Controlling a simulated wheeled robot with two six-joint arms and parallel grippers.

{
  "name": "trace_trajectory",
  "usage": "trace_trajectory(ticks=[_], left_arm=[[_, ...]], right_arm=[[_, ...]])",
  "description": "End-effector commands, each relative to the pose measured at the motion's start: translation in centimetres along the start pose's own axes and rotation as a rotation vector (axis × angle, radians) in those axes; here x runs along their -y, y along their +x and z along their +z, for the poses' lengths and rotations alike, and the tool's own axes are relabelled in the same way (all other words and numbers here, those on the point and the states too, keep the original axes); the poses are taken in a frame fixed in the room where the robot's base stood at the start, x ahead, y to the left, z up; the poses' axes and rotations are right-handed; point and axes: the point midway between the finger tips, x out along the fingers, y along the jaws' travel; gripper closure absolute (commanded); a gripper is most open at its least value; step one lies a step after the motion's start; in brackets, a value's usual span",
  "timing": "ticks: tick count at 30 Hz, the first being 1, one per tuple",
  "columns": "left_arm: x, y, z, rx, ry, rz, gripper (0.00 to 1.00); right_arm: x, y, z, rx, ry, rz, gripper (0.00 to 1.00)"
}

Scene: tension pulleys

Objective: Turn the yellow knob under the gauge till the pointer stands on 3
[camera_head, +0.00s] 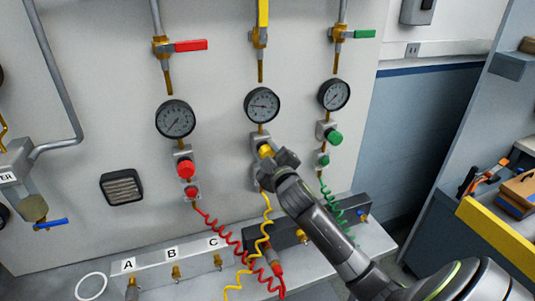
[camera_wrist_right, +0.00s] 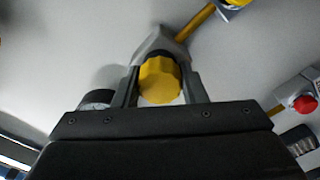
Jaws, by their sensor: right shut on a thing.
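The yellow knob (camera_head: 265,151) sits on a grey block below the middle gauge (camera_head: 262,105) on the wall panel. In the head view my right gripper (camera_head: 272,155) reaches it from the lower right and covers part of it. In the right wrist view the yellow knob (camera_wrist_right: 159,80) lies between the two fingers of my right gripper (camera_wrist_right: 160,88), which is shut on it. The middle gauge's pointer lies nearly level, towards the left of the dial; its numbers are too small to read. My left gripper is not in view.
A red knob (camera_head: 186,169) is left of the yellow one and a green knob (camera_head: 334,137) is right of it, each under its own gauge. Coiled red (camera_head: 222,233), yellow (camera_head: 263,228) and green (camera_head: 329,201) hoses hang below. A ledge with sockets marked A, B, C runs along the bottom.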

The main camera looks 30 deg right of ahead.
Motion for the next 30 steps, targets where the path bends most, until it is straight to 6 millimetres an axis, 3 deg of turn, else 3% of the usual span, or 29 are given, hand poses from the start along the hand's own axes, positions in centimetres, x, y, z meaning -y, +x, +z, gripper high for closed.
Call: trace_trajectory(ticks=[12,25,26,30], left_arm=[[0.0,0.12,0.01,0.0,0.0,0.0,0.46],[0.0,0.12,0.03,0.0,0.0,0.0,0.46],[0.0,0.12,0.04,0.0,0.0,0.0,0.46],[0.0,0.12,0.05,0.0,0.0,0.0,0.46]], right_arm=[[0.06,0.01,0.12,0.003,0.367,0.0,0.85],[0.06,0.01,0.13,0.004,0.414,0.0,0.85],[0.06,0.01,0.14,0.004,0.414,0.0,0.59],[0.04,0.01,0.11,0.003,0.413,0.0,0.41]])
